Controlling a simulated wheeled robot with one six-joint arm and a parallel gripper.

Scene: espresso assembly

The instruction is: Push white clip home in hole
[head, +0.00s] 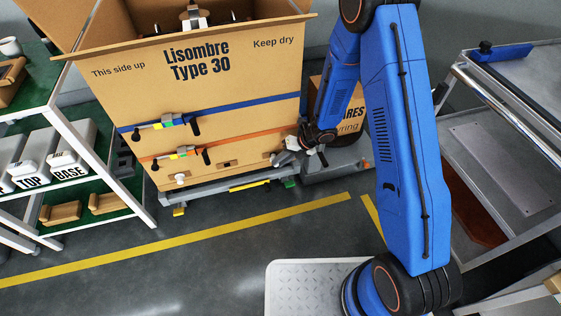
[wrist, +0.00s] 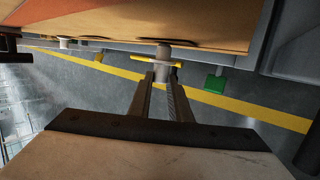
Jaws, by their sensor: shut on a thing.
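The white clip (wrist: 163,51) stands at the lower part of the large cardboard carton (head: 225,115), in front of a dark hole. In the wrist view my gripper (wrist: 161,77) is shut on the clip's outer end, with its fingers on either side. The clip's inner end meets the carton wall; how deep it sits is too small to tell. In the head view my gripper (head: 281,158) is at the carton's lower right corner and mostly hides this clip. A second white clip (head: 180,179) sticks out at the lower left of the carton.
Blue and orange straps with buckles (head: 182,153) cross the carton front. The carton rests on a grey cart (head: 213,190) with a green block (head: 290,183). A shelf (head: 62,120) is at left, a metal rack (head: 505,150) at right. Floor in front is clear.

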